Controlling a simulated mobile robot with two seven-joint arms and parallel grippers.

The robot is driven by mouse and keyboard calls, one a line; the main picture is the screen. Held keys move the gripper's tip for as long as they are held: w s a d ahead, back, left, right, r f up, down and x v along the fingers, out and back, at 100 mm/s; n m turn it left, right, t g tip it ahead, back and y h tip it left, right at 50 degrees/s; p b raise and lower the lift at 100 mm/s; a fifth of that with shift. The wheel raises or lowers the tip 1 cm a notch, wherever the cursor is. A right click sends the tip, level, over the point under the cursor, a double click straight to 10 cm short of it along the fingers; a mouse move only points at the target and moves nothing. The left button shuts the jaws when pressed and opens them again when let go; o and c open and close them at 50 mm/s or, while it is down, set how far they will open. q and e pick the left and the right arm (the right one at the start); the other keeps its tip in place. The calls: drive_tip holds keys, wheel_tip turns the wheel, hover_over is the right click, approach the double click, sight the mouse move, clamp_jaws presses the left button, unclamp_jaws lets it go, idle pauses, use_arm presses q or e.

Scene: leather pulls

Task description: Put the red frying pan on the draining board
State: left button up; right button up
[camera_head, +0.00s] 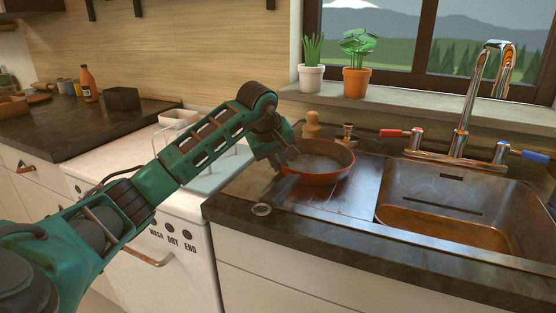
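The red frying pan (332,173) sits over the left part of the draining board (345,200), left of the sink basin. It looks level, but I cannot tell whether its base touches the board. Its dark handle points toward the front left, and its ringed end lies over the dark counter. My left gripper (283,168) reaches in from the left at the pan's left rim, near the handle's root. Its fingers are small and dark there, so their opening and any hold on the pan are unclear. My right gripper is out of view.
The sink basin (455,218) and tall tap (478,95) are on the right, with red and blue tap handles. A wooden bottle-like item (312,126) and a small brush-like item (348,134) stand behind the pan. Two potted plants (356,80) are on the sill.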

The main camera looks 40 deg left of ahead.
use_arm(q)
drive_tip(key=o, duration=0.4)
drive_tip(key=shift+o, duration=0.2)
drive_tip(key=shift+r, duration=0.1)
drive_tip(key=shift+s+r, duration=0.1)
drive_tip(key=shift+r, duration=0.2)
drive_tip(key=p+v, duration=0.1)
drive_tip(key=v, duration=1)
drive_tip(key=shift+p, duration=0.35)
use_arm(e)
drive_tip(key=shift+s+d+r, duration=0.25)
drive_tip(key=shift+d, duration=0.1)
use_arm(q)
drive_tip(key=shift+s+r, duration=0.15)
